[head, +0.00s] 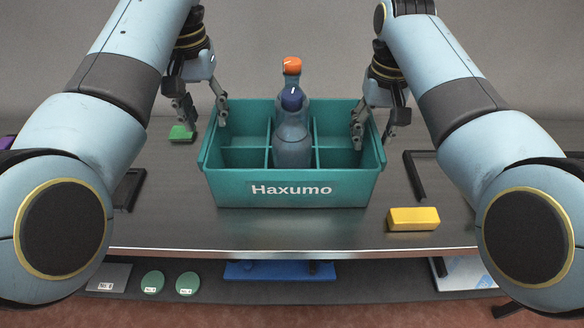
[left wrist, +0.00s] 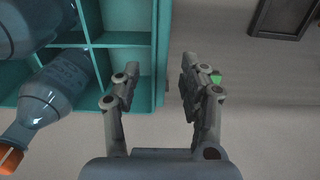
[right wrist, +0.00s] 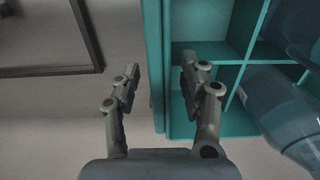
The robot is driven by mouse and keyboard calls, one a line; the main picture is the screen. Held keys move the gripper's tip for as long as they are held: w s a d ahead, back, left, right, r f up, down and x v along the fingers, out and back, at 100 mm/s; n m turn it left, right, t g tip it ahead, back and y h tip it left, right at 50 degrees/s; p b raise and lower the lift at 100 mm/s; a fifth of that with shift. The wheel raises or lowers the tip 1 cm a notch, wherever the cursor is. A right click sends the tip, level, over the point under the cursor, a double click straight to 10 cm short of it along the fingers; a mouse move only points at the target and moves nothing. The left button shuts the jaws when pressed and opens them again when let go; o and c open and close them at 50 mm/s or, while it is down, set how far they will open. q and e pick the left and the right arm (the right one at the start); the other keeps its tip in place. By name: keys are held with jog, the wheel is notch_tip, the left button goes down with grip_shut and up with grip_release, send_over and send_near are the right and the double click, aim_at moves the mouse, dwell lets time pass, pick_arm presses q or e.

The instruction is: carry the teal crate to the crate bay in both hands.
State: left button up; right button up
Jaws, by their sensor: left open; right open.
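The teal crate (head: 290,190), marked "Haxumo", stands upright on the dark table. It is divided into compartments. A bottle with an orange cap (head: 292,66) stands in it behind a bottle with a navy cap (head: 292,100). My left gripper (head: 202,112) is open at the crate's left wall, one finger on each side. My right gripper (head: 375,125) is open in the same way at the right wall. The wrist views show the wall between the fingers of the left gripper (left wrist: 157,88) and the right gripper (right wrist: 160,90). I cannot identify the crate bay.
A yellow block (head: 413,219) lies right of the crate. A green block (head: 182,133) lies behind at left. Black frame pieces lie at left (head: 128,190) and right (head: 413,180). A lower shelf holds green discs (head: 152,282) and a blue item (head: 280,270). The table in front of the crate is clear.

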pick_arm(q)
notch_tip(320, 180, up, 2)
jog(key=shift+r, duration=0.5)
pick_arm(e)
jog(key=shift+r, duration=0.15)
notch_tip(320, 180, up, 12)
jog(key=shift+f, duration=0.2)
pick_arm(q)
jog(key=shift+s, duration=0.1)
pick_arm(e)
jog(key=shift+f, duration=0.1)
